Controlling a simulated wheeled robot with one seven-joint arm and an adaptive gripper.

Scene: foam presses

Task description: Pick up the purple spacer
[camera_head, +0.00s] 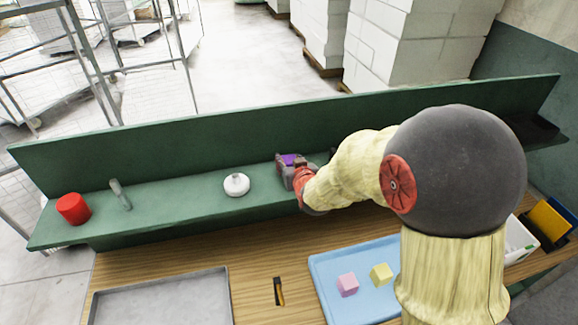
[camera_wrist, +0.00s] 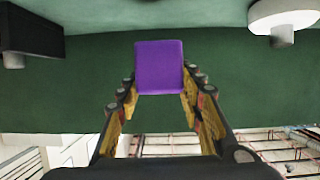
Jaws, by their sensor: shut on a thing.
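The purple spacer (camera_wrist: 159,66) is a small block between the fingers of my gripper (camera_wrist: 160,90) in the wrist view. The fingers are shut on its two sides. In the head view the purple spacer (camera_head: 289,160) shows as a small patch at the tip of my gripper (camera_head: 287,172), over the green shelf (camera_head: 190,208). The gripper hides most of it there. I cannot tell whether the spacer touches the shelf.
A white round knob-like piece (camera_head: 236,185) stands left of my gripper. A grey-green upright piece (camera_head: 120,194) and a red cylinder (camera_head: 73,208) stand farther left. A blue tray (camera_head: 335,300) holds pink and yellow cubes. A grey tray (camera_head: 165,300) looks empty.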

